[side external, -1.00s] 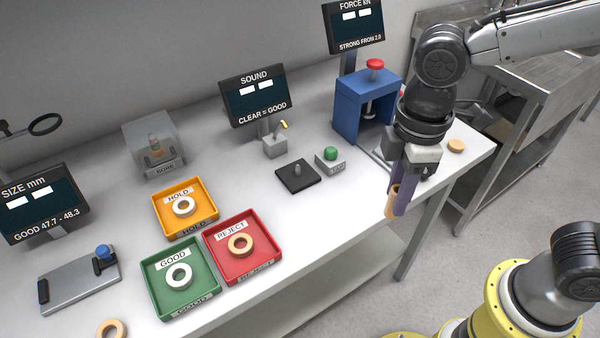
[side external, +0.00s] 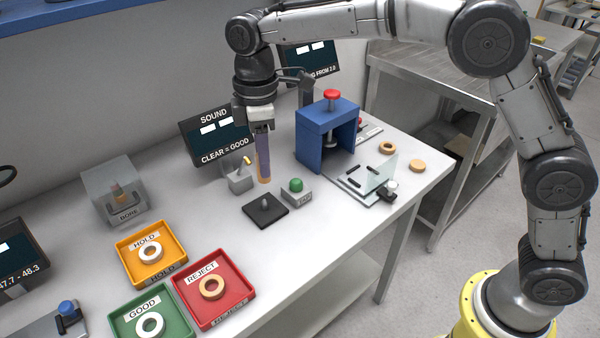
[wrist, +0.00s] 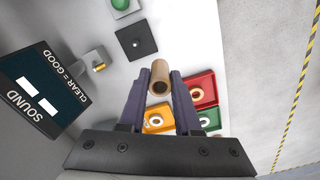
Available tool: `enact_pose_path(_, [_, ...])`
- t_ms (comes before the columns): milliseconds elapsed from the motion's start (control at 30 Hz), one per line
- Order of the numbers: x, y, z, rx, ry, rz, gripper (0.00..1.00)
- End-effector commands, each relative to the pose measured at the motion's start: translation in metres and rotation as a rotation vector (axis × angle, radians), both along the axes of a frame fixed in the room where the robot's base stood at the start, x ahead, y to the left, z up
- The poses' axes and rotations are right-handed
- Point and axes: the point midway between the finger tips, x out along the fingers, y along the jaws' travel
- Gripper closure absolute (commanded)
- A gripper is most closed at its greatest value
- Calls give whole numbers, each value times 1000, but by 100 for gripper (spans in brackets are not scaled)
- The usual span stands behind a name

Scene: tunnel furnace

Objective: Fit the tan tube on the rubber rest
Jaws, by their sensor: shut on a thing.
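My gripper (side external: 263,160) is shut on the tan tube (wrist: 160,77), which sits between the dark fingertips in the wrist view. In the side view only the lower end of the tube (side external: 264,181) shows below the fingers. The rubber rest appears to be the black square pad (side external: 265,209) with a short grey peg at its middle; it also shows in the wrist view (wrist: 136,41). The tube is upright behind the pad in the side view, apart from it, close to the small grey tapper block (side external: 238,178) by the SOUND display (side external: 216,140).
A grey block with a green button (side external: 297,189) stands right of the pad. A blue press (side external: 322,140) is at the right. Orange HOLD (side external: 152,250), red REJECT (side external: 213,290) and green GOOD (side external: 150,318) trays, each holding a ring, lie at front left.

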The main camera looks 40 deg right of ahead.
Motion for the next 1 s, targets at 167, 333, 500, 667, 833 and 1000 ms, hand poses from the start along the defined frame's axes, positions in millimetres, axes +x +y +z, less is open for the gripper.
enact_pose_path(167, [42,-12,-33,-1,2,-47,100])
enact_pose_path(333, [49,-22,-54,-1,1,-71,100])
enact_pose_path(500, [50,-25,-61,0,0,-78,100])
enact_pose_path(667, [50,-25,-70,0,0,-77,100])
enact_pose_path(833, [50,-25,-82,0,0,-77,100])
enact_pose_path(1000, [50,-25,-92,0,0,-77,100])
